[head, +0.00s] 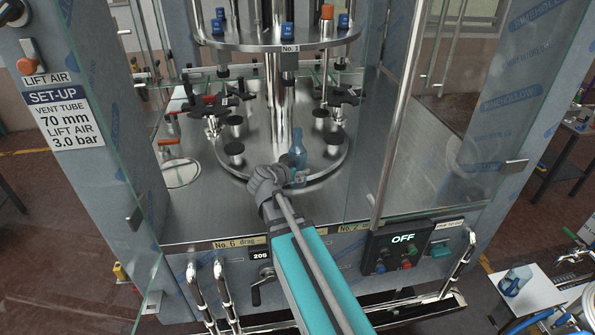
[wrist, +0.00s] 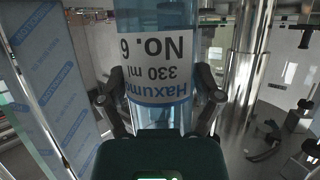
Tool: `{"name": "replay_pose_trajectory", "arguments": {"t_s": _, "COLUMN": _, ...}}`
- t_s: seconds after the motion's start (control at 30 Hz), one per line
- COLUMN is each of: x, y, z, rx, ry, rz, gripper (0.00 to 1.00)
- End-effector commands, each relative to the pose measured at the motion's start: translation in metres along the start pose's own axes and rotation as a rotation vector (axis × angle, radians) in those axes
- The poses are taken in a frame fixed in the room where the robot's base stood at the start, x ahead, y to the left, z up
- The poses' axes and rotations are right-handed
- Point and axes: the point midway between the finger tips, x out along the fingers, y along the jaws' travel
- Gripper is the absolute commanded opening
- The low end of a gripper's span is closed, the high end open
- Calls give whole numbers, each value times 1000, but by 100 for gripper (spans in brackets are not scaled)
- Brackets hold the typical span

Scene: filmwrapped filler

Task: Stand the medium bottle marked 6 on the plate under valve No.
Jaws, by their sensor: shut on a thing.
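The clear blue bottle (head: 298,148) stands about upright at the front of the filler's round steel table. In the wrist view, its white label (wrist: 158,68) reads "No. 6", "330 ml", with the lettering upside down. My gripper (head: 286,176) is shut on the bottle's body; its two fingers (wrist: 158,103) lie on either side of it. A valve tag "No.1" (head: 289,48) is on the upper ring, above the bottle. Small dark round plates show at left (head: 234,148) and right (head: 333,138). The bottle's base is mostly hidden by my gripper, so contact below is unclear.
Black clamps on posts (head: 212,110) stand left and right of the bottle. A central steel column (head: 278,100) rises behind it. Glass door panels (head: 95,130) flank the opening. A control box showing "OFF" (head: 403,238) is at front right. The steel deck (head: 200,215) at front left is clear.

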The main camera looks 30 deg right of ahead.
Motion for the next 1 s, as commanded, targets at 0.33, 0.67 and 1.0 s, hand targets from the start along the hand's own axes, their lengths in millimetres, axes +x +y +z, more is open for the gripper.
{"name": "replay_pose_trajectory", "arguments": {"t_s": 0.33, "x": 14, "y": -12, "z": 3, "rx": 0, "ry": 0, "rz": -1, "gripper": 36}}
{"name": "replay_pose_trajectory", "arguments": {"t_s": 0.67, "x": 26, "y": -22, "z": -1, "rx": 0, "ry": 0, "rz": -1, "gripper": 36}}
{"name": "replay_pose_trajectory", "arguments": {"t_s": 1.0, "x": 38, "y": -32, "z": -5, "rx": 0, "ry": 0, "rz": 0, "gripper": 36}}
